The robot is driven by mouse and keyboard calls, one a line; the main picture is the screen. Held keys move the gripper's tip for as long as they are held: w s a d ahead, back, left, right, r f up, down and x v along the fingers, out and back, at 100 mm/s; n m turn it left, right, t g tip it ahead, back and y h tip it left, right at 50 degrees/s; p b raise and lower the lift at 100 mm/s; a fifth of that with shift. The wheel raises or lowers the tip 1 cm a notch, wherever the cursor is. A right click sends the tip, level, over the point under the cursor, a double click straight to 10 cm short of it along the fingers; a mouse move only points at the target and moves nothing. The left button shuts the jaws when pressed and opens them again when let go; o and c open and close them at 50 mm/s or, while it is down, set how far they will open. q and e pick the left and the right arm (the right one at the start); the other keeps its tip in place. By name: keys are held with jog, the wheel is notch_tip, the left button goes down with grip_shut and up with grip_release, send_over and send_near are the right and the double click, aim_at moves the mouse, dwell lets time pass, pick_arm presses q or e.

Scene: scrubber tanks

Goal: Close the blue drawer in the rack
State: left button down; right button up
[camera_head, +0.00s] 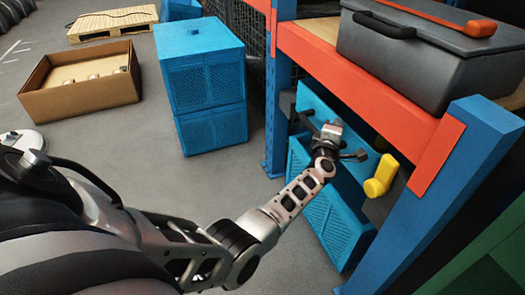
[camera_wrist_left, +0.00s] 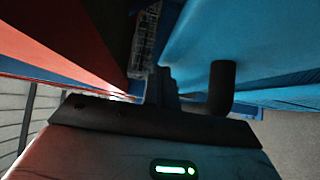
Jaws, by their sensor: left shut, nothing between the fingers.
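The blue drawer (camera_head: 312,102) sits in the rack below the orange beam. Its front shows partly behind my left gripper, and how far it stands out is hard to tell. My left gripper (camera_head: 329,132) is at the drawer's front, shut with nothing in it; whether it touches the drawer is unclear. In the left wrist view the blue drawer (camera_wrist_left: 255,45) fills the upper right, with a dark handle (camera_wrist_left: 221,88) on its face beside the gripper's dark end. My right gripper is in neither view.
The rack has blue posts (camera_head: 420,190) and an orange beam (camera_head: 350,75). A grey case (camera_head: 425,55) lies on its shelf. A yellow part (camera_head: 380,178) juts out right of my gripper. Stacked blue crates (camera_head: 205,90) and a cardboard box (camera_head: 80,97) stand left on open floor.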

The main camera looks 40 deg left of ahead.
pick_arm(q)
jog(key=shift+w+d+r, duration=0.2)
jog(key=shift+w, duration=0.1)
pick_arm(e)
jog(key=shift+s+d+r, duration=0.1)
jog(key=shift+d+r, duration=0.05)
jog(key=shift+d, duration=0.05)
